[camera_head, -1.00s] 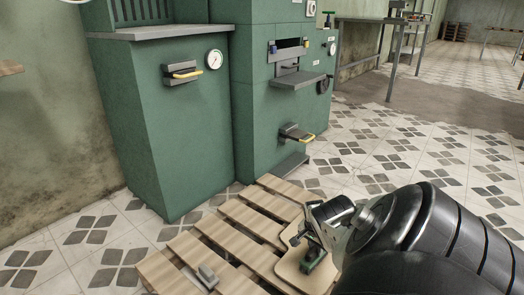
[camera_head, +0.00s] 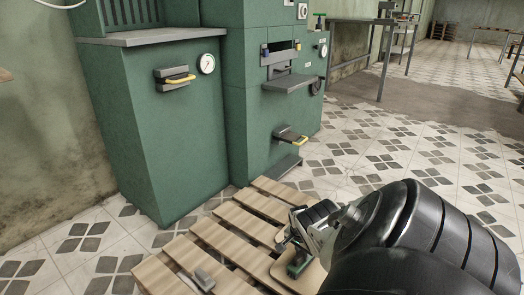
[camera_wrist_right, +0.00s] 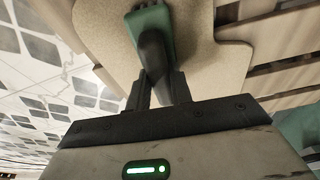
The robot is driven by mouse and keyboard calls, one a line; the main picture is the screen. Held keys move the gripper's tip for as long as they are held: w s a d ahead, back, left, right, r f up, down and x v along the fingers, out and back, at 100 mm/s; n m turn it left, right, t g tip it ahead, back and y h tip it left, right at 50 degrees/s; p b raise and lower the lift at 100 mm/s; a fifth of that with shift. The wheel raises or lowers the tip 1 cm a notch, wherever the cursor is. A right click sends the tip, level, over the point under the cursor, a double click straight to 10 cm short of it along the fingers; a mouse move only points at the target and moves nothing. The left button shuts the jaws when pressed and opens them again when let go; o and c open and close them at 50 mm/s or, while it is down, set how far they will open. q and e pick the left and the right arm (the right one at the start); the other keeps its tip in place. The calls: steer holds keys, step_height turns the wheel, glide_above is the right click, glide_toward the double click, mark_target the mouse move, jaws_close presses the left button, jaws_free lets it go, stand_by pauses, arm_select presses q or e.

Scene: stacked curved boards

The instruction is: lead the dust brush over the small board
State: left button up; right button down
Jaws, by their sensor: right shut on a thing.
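The small board (camera_head: 312,281) is a light tan piece with a curved outline, lying on the wooden pallet. It fills much of the right wrist view (camera_wrist_right: 215,72). The dust brush has a green head (camera_head: 298,265) and a dark handle (camera_wrist_right: 152,55). My right gripper (camera_wrist_right: 158,88) is shut on the handle. The brush head is over the board; whether its bristles touch it I cannot tell. My right arm covers part of the board and pallet in the head view. My left gripper is not in view.
The slatted pallet (camera_head: 232,218) stands on the tiled floor. Green machines (camera_head: 150,120) with yellow-handled latches stand close behind. Open tiled floor (camera_head: 365,150) lies to the right.

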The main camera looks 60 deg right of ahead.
mark_target(296, 260)
steer(key=shift+a+r, duration=0.1)
steer(key=shift+a, duration=0.3)
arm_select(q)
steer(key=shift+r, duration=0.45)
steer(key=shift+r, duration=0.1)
arm_select(e)
steer(key=shift+a, duration=0.1)
steer(key=shift+w+a+p, duration=0.1)
steer(key=shift+a+p, duration=0.35)
steer(key=shift+p, duration=0.25)
steer(key=shift+a+p, duration=0.55)
steer(key=shift+a, duration=0.15)
steer(key=shift+w+a, duration=0.1)
steer(key=shift+a, duration=0.2)
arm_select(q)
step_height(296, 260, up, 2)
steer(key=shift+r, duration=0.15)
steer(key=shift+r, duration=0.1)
arm_select(e)
steer(key=shift+a, duration=0.1)
